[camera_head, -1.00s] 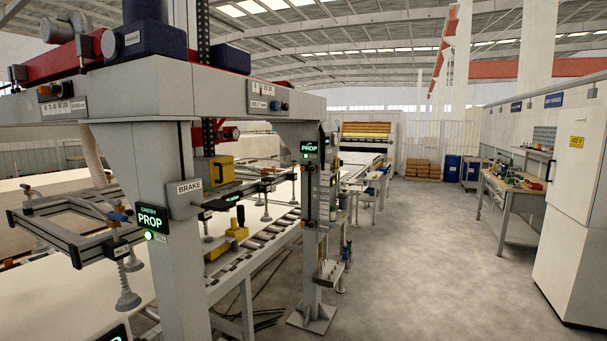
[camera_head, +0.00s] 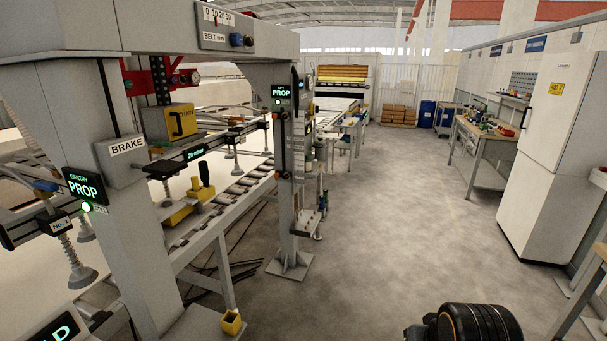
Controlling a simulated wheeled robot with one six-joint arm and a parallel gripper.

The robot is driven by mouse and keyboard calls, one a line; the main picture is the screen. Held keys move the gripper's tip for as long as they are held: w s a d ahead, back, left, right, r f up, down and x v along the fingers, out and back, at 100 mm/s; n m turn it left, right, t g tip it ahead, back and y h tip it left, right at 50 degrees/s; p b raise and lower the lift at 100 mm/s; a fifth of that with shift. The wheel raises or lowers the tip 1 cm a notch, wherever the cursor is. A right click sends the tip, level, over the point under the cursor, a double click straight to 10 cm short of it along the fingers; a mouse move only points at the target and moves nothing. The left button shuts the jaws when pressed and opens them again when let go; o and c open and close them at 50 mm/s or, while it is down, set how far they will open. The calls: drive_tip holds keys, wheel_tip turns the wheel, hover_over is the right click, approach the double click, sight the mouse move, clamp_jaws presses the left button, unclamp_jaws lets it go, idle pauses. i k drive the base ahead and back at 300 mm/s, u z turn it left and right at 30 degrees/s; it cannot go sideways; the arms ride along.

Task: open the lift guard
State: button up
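A yellow cover (camera_head: 182,122) with a black handle and small dark lettering hangs under the gantry beam, beside a black chain column and red brackets. It looks shut, and I take it for the lift guard, but I cannot read its label clearly. A grey post (camera_head: 288,175) stands right of it, with a green-lit "LIFT PROP" display (camera_head: 281,94). The fingers of my gripper do not show. Only a dark rounded part of my arm shows at the bottom right, well away from the cover.
The near gantry post (camera_head: 135,230) carries a "BRAKE" box (camera_head: 122,155) and a "GANTRY PROP" display (camera_head: 83,188). A roller conveyor (camera_head: 225,205) runs behind it. Open concrete floor (camera_head: 400,235) lies right of the gantry. A workbench (camera_head: 485,150) and white cabinet (camera_head: 550,160) stand at the right.

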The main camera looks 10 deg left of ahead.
sight(186, 122)
drive_tip(key=z, duration=0.05)
drive_tip(key=i, duration=2.05)
drive_tip(key=u, duration=0.7)
drive_tip(key=i, duration=1)
drive_tip(key=u, duration=1.65)
drive_tip(key=i, duration=0.85)
drive_tip(key=u, duration=0.7)
